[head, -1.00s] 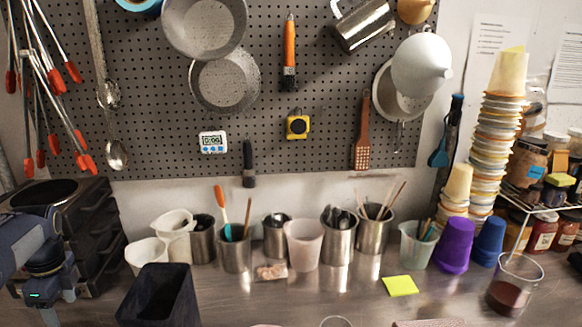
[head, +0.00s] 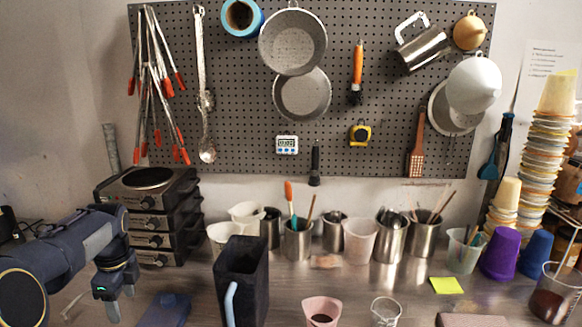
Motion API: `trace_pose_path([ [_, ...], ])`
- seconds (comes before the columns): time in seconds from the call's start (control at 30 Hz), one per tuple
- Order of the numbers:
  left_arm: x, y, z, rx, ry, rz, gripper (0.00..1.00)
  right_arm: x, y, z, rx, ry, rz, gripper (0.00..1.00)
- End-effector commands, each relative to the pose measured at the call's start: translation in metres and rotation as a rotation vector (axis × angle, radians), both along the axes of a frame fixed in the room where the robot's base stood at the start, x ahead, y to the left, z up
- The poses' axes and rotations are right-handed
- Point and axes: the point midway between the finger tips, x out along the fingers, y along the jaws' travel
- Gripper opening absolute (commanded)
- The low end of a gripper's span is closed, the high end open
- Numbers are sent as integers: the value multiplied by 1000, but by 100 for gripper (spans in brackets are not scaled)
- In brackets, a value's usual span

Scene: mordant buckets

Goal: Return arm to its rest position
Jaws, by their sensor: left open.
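My left arm comes in from the left edge of the head view. Its gripper (head: 113,300) points down over the left part of the steel bench (head: 205,280), in front of the stacked hot plates. The jaws are open and I see nothing between them. The fingertips are near the bottom edge of the picture. My right arm and gripper are not in view.
Hot plates (head: 150,215) are stacked behind. A pink cup (head: 321,312) with dark contents and a glass beaker (head: 386,311) stand at the front.

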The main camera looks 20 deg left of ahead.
Motion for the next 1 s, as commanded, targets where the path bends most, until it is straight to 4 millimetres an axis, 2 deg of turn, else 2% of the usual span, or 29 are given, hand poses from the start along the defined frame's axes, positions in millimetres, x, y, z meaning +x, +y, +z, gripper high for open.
trace_pose_path([
  [0.27,5,-50,15,-19,-88,124,58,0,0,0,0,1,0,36],
  [0.37,4,-78,22,-39,-137,203,58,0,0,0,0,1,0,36],
  [0.53,-6,-141,32,-113,-240,387,58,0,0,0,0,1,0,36],
  [0.67,-28,-205,34,-233,-325,596,58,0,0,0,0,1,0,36],
  [0.8,-65,-278,21,-441,-371,887,58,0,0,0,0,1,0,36],
  [0.9,-88,-313,7,-569,-352,1054,58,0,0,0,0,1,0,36],
  [1.0,-102,-334,-3,-650,-322,1162,58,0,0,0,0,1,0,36],
])
